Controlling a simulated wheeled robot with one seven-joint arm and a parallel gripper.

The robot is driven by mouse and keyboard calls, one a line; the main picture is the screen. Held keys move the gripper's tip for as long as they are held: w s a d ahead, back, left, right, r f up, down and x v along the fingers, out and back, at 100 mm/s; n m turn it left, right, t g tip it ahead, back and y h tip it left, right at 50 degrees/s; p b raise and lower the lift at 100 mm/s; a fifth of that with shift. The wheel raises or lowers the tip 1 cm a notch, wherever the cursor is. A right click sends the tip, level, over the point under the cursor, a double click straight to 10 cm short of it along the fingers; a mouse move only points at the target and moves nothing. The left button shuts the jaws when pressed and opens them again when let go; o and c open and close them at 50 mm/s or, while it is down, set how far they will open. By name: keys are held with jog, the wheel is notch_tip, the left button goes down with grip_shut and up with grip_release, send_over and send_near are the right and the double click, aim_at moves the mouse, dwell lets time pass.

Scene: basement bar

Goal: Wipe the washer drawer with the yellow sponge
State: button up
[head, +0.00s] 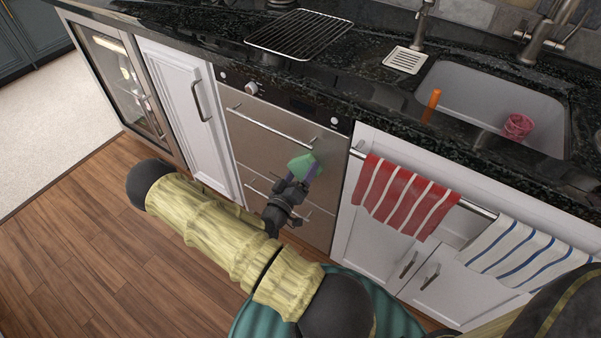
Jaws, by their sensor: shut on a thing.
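The washer (268,125) is a steel-fronted drawer appliance under the counter, with a knob panel on top. Its upper drawer handle (270,128) is a long horizontal bar, and the drawers look shut. My gripper (297,179) is in front of the washer, right of its middle and below the upper handle. It is shut on a small block, the sponge (303,161), which looks green with a purple side rather than yellow. The sponge is at or very near the steel front; I cannot tell whether it touches. My arm hides part of the lower front.
A red striped towel (402,195) and a blue striped towel (513,254) hang on a rail at the right. The sink (480,95) and a wire rack (298,33) are above. A white cabinet door (178,85) is at the left. The wooden floor (90,240) is clear.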

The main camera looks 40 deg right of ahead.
aim_at(290, 166)
jog(key=shift+w+d, duration=0.1)
jog(key=shift+w+a, duration=0.4)
jog(key=shift+w, duration=0.5)
jog(key=shift+w+a, duration=0.35)
jog(key=shift+w, duration=0.5)
jog(key=shift+c, duration=0.3)
jog(key=shift+b, duration=0.3)
jog(key=shift+w+a+b, duration=0.15)
jog(key=shift+w+a, duration=0.2)
jog(key=shift+w, duration=0.45)
jog(key=shift+w+a+b, duration=0.15)
jog(key=shift+w+a, duration=0.15)
jog(key=shift+w, duration=0.6)
jog(key=shift+w+a+b, duration=0.25)
jog(key=shift+w+a, duration=0.05)
jog(key=shift+w, duration=0.65)
jog(key=shift+w+a+b, duration=0.2)
jog(key=shift+w+a, duration=0.05)
jog(key=shift+w, duration=0.65)
